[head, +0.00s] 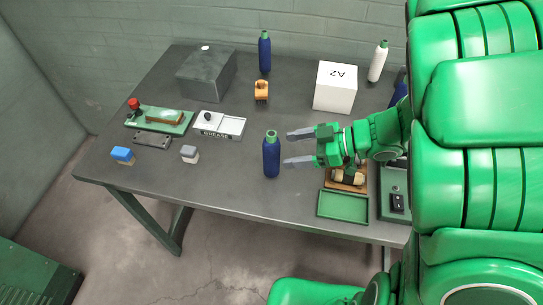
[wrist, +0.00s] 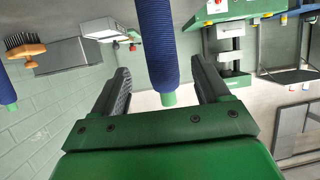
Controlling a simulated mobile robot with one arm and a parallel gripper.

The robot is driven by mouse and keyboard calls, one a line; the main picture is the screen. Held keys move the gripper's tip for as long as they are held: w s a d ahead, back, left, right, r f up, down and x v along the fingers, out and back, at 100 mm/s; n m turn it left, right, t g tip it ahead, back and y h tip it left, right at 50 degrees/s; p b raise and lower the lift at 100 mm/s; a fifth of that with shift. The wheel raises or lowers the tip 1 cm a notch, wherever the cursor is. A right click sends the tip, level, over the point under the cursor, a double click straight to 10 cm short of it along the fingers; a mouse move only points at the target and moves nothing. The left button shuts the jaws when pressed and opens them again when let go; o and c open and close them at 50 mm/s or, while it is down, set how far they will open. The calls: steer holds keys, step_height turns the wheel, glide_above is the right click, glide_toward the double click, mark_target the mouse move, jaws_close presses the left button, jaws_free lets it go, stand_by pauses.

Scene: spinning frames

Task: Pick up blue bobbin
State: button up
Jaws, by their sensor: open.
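A blue bobbin (head: 271,158) with a green top stands upright near the middle of the table. My gripper (head: 287,149) is open, just to its right in the head view, its two fingers pointing left toward the bobbin. In the wrist view the blue bobbin (wrist: 157,42) lies between the directions of the two open fingers (wrist: 160,82), its green end toward the gripper's body. A second blue bobbin (head: 265,52) stands at the back of the table. Another blue one is partly hidden behind my arm at the right.
On the table (head: 225,182) stand a dark grey block (head: 206,75), a white A2 box (head: 335,87), a white bobbin (head: 378,62), an orange-handled brush (head: 261,90), a GREASE tray (head: 219,125) and a green tray (head: 342,206). Bare tabletop lies left of the near bobbin.

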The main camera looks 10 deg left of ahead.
mark_target(272, 151)
steer(key=shift+r+x, duration=0.1)
steer(key=shift+x, duration=0.9)
steer(key=shift+r+x, duration=0.15)
steer(key=shift+x, duration=2.05)
steer(key=c, duration=1.1)
steer(key=shift+r, duration=0.15)
